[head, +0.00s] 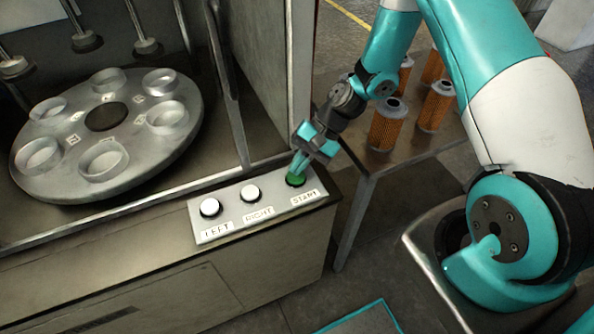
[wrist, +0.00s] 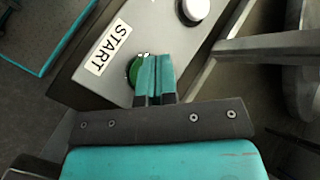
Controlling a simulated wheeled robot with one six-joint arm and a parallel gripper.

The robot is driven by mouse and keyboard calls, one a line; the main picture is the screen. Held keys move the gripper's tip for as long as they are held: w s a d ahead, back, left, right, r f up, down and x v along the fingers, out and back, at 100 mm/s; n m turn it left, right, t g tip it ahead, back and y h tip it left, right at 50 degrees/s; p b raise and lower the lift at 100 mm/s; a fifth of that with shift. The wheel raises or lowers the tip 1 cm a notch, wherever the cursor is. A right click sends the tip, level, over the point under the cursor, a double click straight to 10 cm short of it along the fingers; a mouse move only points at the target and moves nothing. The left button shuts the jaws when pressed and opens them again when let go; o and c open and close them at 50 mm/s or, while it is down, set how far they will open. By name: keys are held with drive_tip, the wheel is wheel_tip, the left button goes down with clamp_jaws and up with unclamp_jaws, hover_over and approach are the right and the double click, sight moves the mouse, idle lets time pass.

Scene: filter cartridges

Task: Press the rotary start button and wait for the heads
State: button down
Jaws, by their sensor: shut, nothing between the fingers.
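The green start button (head: 296,180) sits at the right end of the grey control panel (head: 235,225), above a START label. My gripper (head: 299,168) is shut and empty, with its fingertips at the button, partly covering it. In the wrist view the shut fingertips (wrist: 155,58) overlap the edge of the green button (wrist: 135,70); I cannot tell whether it is pressed down. The rotary table (head: 107,118) inside the machine carries several empty-looking round cups. Several heads (head: 147,46) hang on rods above its far side, apart from the cups.
White LEFT (head: 210,207) and RIGHT (head: 251,193) buttons lie left of the start button. Several orange filter cartridges (head: 387,125) stand on a side table (head: 365,160) behind my arm. A machine frame post (head: 301,60) rises just behind the panel.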

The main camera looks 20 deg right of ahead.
sight(291, 181)
drive_tip(key=shift+r, duration=0.1)
drive_tip(key=shift+r+p, duration=2.15)
drive_tip(key=shift+r, duration=0.25)
drive_tip(key=shift+r, duration=0.1)
drive_tip(key=s+a+r+n+h, duration=0.25)
drive_tip(key=s+r+n, duration=0.25)
drive_tip(key=r, duration=0.6)
drive_tip(key=s+a+r+n+h, duration=0.1)
drive_tip(key=s+a+r+n, duration=0.25)
drive_tip(key=r, duration=0.65)
drive_tip(key=s+r+n+t, duration=0.1)
drive_tip(key=s+r+n, duration=0.1)
drive_tip(key=s, duration=0.2)
drive_tip(key=s+d+r+n+t+h, duration=0.1)
drive_tip(key=s+r+n, duration=0.2)
drive_tip(key=s, duration=0.2)
drive_tip(key=shift+s+d+r, duration=0.25)
drive_tip(key=shift+s+r, duration=0.05)
idle(0.3)
